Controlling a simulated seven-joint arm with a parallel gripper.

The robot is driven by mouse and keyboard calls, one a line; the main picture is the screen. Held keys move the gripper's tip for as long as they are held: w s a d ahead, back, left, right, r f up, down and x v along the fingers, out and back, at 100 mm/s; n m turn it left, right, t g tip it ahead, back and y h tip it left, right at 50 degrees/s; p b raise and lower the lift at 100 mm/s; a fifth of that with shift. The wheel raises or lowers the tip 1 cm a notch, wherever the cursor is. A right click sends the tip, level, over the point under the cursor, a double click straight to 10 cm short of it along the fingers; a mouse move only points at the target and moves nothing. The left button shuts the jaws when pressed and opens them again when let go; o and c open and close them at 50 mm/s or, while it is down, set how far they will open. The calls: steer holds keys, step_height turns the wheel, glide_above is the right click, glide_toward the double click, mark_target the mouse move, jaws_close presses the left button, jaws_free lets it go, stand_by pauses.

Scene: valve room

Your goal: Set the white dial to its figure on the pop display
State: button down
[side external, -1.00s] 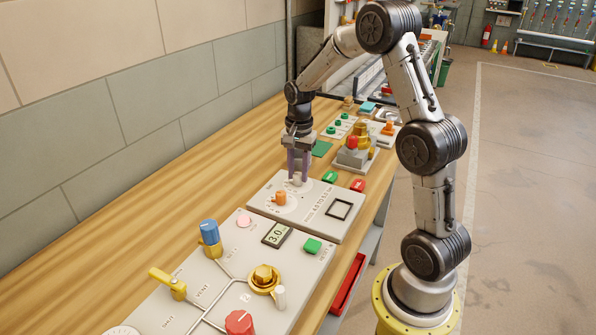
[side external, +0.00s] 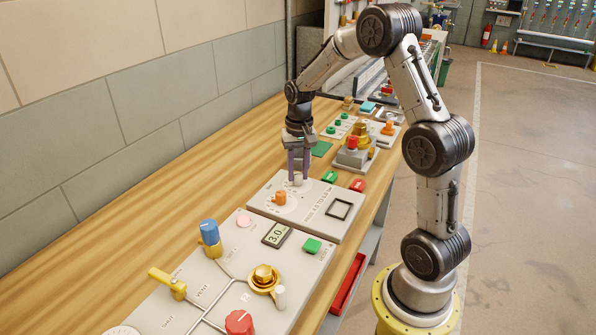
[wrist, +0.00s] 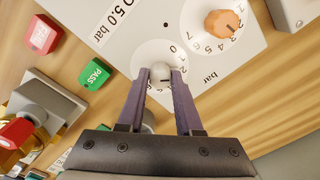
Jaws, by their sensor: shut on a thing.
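The white dial (wrist: 160,70) stands on a round numbered scale on a grey panel; it also shows small in the side view (side external: 297,181). My gripper (side external: 299,172) points down over it, and its two purple fingers (wrist: 160,80) are shut on the dial from both sides. A short dark mark shows on the dial's near side, but I cannot tell which figure it points to. Part of the scale is hidden by the fingers. The display (side external: 277,235) on the nearer panel reads 3.0.
An orange dial (wrist: 222,24) with its own scale sits close beside the white one. A green PASS block (wrist: 96,74) and a red block (wrist: 43,36) lie beside the panel. The nearer panel holds a blue handle (side external: 209,232), a yellow lever (side external: 168,281) and a red knob (side external: 239,322).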

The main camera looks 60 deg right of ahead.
mark_target(299, 174)
steer(key=n, duration=0.5)
steer(key=shift+r+n, duration=0.1)
steer(key=shift+n, duration=0.2)
steer(key=n, duration=0.5)
steer(key=shift+n, duration=0.3)
steer(key=c, duration=0.6)
jaws_free()
steer(key=r, duration=1.3)
steer(key=shift+d+r, duration=0.2)
steer(key=shift+r, duration=0.2)
